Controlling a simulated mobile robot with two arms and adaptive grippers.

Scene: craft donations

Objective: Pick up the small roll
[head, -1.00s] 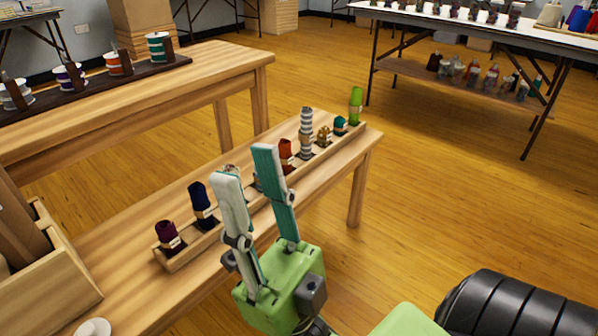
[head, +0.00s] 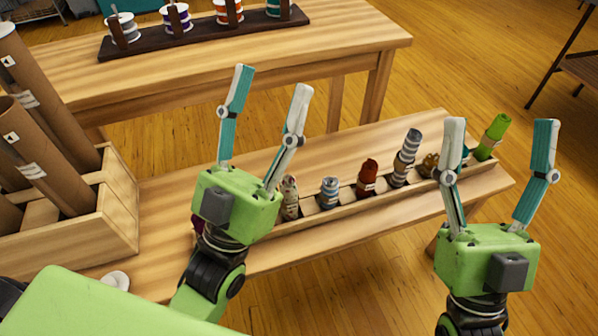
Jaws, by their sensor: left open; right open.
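Several small rolls stand in a row in a low wooden rack (head: 345,211) on the near table. From left to right they include a patterned beige roll (head: 290,199), a light blue one (head: 329,192), a red one (head: 367,176), a taller grey striped one (head: 406,158), a brown one (head: 429,165) and a bright green one (head: 494,136). I cannot tell which one is the small roll. My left gripper (head: 271,82) is open and empty, covering the rack's left end. My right gripper (head: 500,124) is open and empty, in front of the rack's right end, partly hiding a teal roll.
A wooden box (head: 118,222) with tall cardboard tubes (head: 45,160) stands at the left of the near table. A small white object (head: 116,280) lies in front of it. Behind, another table holds a dark rack (head: 200,33) of ribbon spools. Bare tabletop lies behind the rolls.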

